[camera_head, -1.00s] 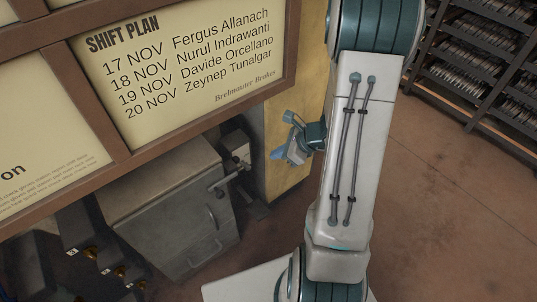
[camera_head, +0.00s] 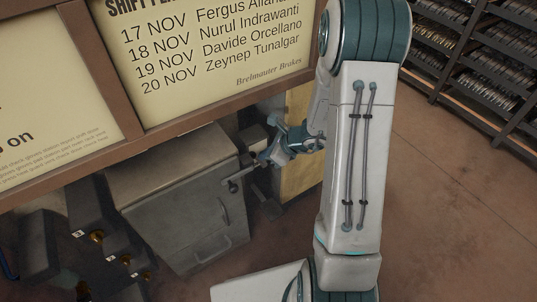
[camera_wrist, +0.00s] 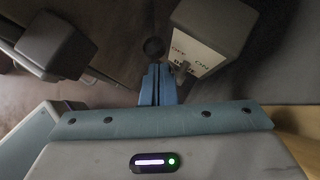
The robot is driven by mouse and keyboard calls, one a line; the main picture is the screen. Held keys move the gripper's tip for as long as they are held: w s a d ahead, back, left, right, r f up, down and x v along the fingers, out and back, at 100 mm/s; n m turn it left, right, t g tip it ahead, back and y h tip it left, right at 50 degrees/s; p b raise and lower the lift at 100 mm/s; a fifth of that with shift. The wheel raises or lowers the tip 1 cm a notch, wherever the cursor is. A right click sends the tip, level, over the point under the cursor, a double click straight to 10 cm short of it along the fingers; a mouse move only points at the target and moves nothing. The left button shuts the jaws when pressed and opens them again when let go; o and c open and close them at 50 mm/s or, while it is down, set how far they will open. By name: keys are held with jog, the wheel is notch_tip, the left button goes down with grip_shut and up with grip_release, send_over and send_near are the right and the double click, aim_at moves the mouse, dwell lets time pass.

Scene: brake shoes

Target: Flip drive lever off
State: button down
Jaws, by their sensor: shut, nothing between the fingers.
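The drive switch box (camera_wrist: 207,35) is in the wrist view, with a pale label reading OFF on the left, ON on the right and DRIVE below. A short grey stub (camera_wrist: 183,71) shows at the label's lower edge. A dark round knob (camera_wrist: 153,47) lies left of the box, just beyond my fingertips; its link to the box is unclear. In the head view, a rod with a knob (camera_head: 233,187) sticks out beside the grey cabinet. My gripper (camera_wrist: 158,68) has its blue fingers together and empty, close to the knob. My gripper (camera_head: 263,157) also shows in the head view, beside the rod's mount.
The grey cabinet (camera_head: 180,205) stands left of my gripper. The shift-plan board (camera_head: 215,60) hangs above it, and a yellow panel (camera_head: 299,165) stands behind my arm. Dark numbered units (camera_head: 100,235) are at lower left. Open floor (camera_head: 450,200) and shelves (camera_head: 480,60) are on the right.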

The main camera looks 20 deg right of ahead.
jog(key=a+b, duration=0.1)
jog(key=b, duration=0.1)
jog(key=a+b, duration=0.1)
jog(key=shift+s+a+f, duration=0.3)
jog(key=shift+s+f, duration=0.05)
jog(key=shift+s, duration=0.05)
jog(key=s+f+p+v, duration=0.1)
jog(key=p+v, duration=0.4)
jog(key=v, duration=0.8)
jog(key=shift+d+r+p, duration=0.25)
jog(key=shift+d+p, duration=0.15)
jog(key=shift+d, duration=0.15)
